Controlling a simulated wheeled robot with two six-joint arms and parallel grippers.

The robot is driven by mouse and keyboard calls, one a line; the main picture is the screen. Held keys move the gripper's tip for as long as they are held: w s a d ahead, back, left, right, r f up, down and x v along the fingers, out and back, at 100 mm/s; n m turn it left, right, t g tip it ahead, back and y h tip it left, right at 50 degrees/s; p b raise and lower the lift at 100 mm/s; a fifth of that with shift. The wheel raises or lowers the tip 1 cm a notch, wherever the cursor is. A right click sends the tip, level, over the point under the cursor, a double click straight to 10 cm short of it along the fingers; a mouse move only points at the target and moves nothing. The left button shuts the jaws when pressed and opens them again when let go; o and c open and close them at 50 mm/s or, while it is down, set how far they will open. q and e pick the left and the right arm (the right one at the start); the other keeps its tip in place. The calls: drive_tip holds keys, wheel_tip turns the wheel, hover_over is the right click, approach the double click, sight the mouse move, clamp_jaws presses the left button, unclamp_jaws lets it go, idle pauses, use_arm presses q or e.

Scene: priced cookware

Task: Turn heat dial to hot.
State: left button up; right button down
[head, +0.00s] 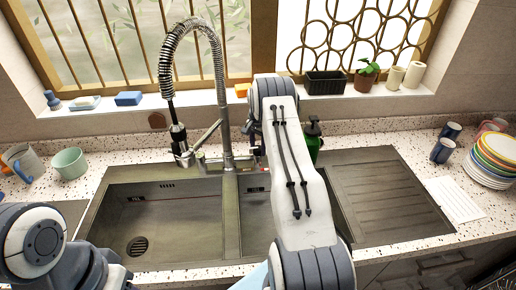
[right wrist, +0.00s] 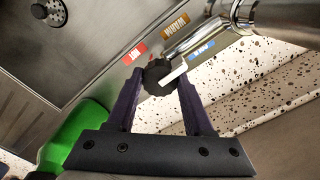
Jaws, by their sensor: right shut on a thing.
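The heat dial (right wrist: 155,72) is a dark round knob with a white pointer (right wrist: 174,76), seen in the right wrist view. The pointer slants up and right, toward the blue label (right wrist: 201,50). An orange WARM label (right wrist: 174,27) and a red label (right wrist: 134,53) are set around the dial. My right gripper (right wrist: 158,80) is shut on the dial, with a dark purple finger on each side. In the head view my right arm hides most of the dial area beside the faucet (head: 224,125). My left gripper is out of view; only its arm shows at lower left.
A double sink (head: 165,215) lies in the speckled counter. A green bottle (head: 313,142) stands close to my right arm and also shows in the right wrist view (right wrist: 72,138).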

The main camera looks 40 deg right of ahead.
sight(258, 148)
drive_tip(key=n+b, duration=0.2)
drive_tip(key=n, duration=0.1)
drive_tip(key=shift+f+b, duration=0.1)
drive_tip(key=shift+b, duration=0.25)
drive_tip(key=n+b, duration=0.1)
drive_tip(key=n, duration=0.3)
drive_tip(key=shift+b, duration=0.3)
drive_tip(key=n+b, duration=0.1)
drive_tip(key=n, duration=0.4)
drive_tip(key=shift+n, duration=0.3)
drive_tip(key=n, duration=0.4)
drive_tip(key=shift+r+n+b, duration=0.2)
drive_tip(key=shift+n+b, duration=0.2)
drive_tip(key=shift+w, duration=0.1)
drive_tip(key=shift+c, duration=1.4)
unclamp_jaws()
wheel_tip(258, 148, up, 10)
drive_tip(key=b, duration=0.2)
drive_tip(key=shift+r, duration=0.25)
